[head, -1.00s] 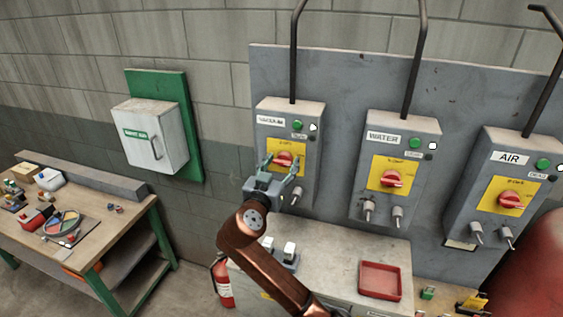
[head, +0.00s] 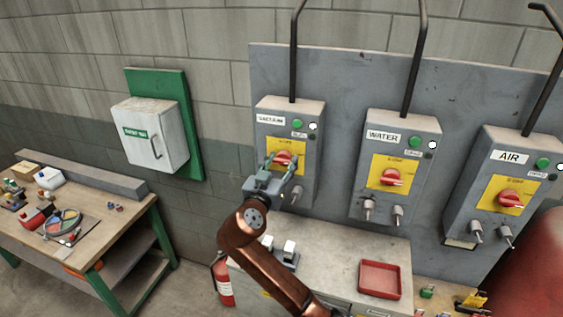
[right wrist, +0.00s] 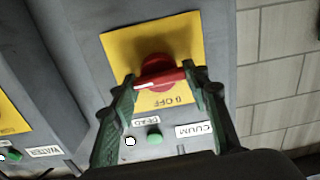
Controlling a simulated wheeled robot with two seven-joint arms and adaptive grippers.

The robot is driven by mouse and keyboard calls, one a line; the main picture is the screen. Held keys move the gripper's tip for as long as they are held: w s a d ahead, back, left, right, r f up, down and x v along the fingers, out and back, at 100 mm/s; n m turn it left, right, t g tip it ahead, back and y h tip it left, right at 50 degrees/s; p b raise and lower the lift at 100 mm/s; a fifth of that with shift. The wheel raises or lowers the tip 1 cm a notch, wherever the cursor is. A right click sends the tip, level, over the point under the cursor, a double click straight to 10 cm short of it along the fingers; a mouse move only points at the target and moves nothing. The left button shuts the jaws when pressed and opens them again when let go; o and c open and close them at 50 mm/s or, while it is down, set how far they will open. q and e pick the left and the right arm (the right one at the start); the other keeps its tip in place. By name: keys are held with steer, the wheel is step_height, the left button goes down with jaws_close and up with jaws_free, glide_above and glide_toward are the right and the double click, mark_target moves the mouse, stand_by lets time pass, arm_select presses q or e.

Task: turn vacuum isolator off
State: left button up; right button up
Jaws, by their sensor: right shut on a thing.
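The vacuum isolator (head: 308,178) is a grey wall box, leftmost of three, with a label, a green button, a white lamp and a yellow plate. Its red rotary knob (head: 284,157) sits on the plate. My right gripper (head: 283,163) is at the knob, one finger on each side, shut on it. The right wrist view shows the red knob (right wrist: 158,66) with its handle bar nearly level across the picture between the green fingers (right wrist: 164,82). "0 OFF" is printed on the yellow plate (right wrist: 120,52) close by. My left gripper is not in view.
The water box (head: 372,148) and air box (head: 488,165) are to the right on the same panel. Below are a bench with a red tray (head: 379,265) and a fire extinguisher (head: 223,284). A white first-aid cabinet (head: 165,155) hangs at left above a cluttered workbench.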

steer(key=n+p, duration=0.2)
steer(key=n, duration=0.2)
steer(key=shift+a+r+n, duration=0.1)
steer(key=shift+n, duration=0.2)
steer(key=n+p, duration=0.2)
steer(key=n, duration=0.2)
steer(key=shift+a, duration=0.1)
steer(key=n+p, duration=0.4)
steer(key=n, duration=0.1)
steer(key=shift+n, duration=0.4)
steer(key=shift+f+n+p, duration=0.25)
steer(key=shift+n+p, duration=0.95)
steer(key=shift+n, duration=0.3)
steer(key=shift+f, duration=0.1)
steer(key=o, duration=0.8)
steer(key=shift+o, duration=0.4)
steer(key=shift+a, duration=0.15)
